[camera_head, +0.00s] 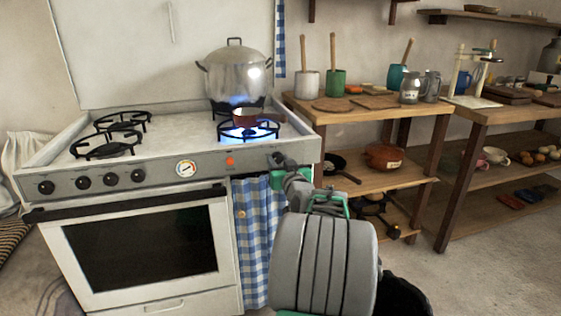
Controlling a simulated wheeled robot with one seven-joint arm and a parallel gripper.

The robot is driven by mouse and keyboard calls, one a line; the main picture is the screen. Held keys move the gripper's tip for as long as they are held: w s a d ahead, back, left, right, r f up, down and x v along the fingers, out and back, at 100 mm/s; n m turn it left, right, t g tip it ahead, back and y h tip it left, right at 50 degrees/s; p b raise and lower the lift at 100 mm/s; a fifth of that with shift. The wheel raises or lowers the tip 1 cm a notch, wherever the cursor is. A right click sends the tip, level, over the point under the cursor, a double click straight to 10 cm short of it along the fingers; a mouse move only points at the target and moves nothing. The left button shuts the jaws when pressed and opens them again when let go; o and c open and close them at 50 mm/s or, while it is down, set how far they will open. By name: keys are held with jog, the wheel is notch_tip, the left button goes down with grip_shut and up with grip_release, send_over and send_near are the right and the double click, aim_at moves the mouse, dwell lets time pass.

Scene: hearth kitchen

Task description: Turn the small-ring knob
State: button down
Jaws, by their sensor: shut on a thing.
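The white stove's grey front panel (210,168) carries several black knobs (82,182) at its left, a round dial (186,168) and an orange light (230,161). My gripper (277,160) is at the panel's right end, shut on what appears to be the small-ring knob there. The fingers mostly hide that knob, so its angle cannot be told. Blue flame burns at the front right ring (262,132), under a small brown pan (248,118). Blue flame also shows under the large steel pot (238,78) behind it.
Two left rings (105,145) are bare and unlit. A blue checked curtain (252,240) hangs below the panel beside the oven door (140,250). A wooden shelf table (350,112) with jars and boards stands close at right. Open floor lies at the lower right.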

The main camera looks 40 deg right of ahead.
jog(key=m, duration=0.2)
jog(key=m+p, duration=0.1)
jog(key=shift+s+d+r+m, duration=0.1)
jog(key=shift+r+m, duration=0.1)
jog(key=shift+m, duration=0.2)
jog(key=m+p, duration=0.2)
jog(key=m, duration=0.1)
jog(key=shift+m, duration=0.3)
jog(key=m+p, duration=0.3)
jog(key=m, duration=0.2)
jog(key=shift+d, duration=0.1)
jog(key=shift+s+m+p, duration=0.1)
jog(key=shift+m+p, duration=0.45)
jog(key=shift+m, duration=0.45)
jog(key=shift+f, duration=0.1)
jog(key=c, duration=1.1)
grip_release()
jog(key=shift+s+d, duration=0.1)
jog(key=shift+d, duration=0.05)
jog(key=shift+c, duration=0.2)
jog(key=shift+o, duration=1)
jog(key=shift+w+a, duration=0.2)
jog(key=shift+a, duration=0.05)
jog(key=shift+f, duration=0.1)
